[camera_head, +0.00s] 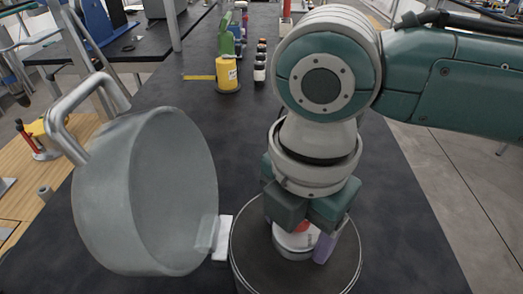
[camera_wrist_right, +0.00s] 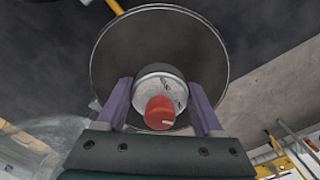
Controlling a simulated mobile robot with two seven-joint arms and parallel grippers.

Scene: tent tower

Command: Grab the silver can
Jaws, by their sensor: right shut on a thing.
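The silver can (camera_wrist_right: 151,77) with a red cap sits between the two purple fingers of my right gripper (camera_wrist_right: 160,107) in the right wrist view. The gripper is shut on it, with a finger on each side. In the head view the can (camera_head: 290,243) shows only partly under the right gripper (camera_head: 296,240), whose body hides most of it. The can is over a round, dark vessel or stand (camera_head: 350,265) with a pale rim; whether it touches the surface cannot be told. I do not see my left gripper.
A large grey pot-like vessel (camera_head: 150,190) with a metal handle is tilted at the left, close to the round stand. A small white block (camera_head: 222,238) lies between them. A yellow container (camera_head: 227,74) and several small bottles (camera_head: 260,62) stand farther back. The dark tabletop right of the stand is clear.

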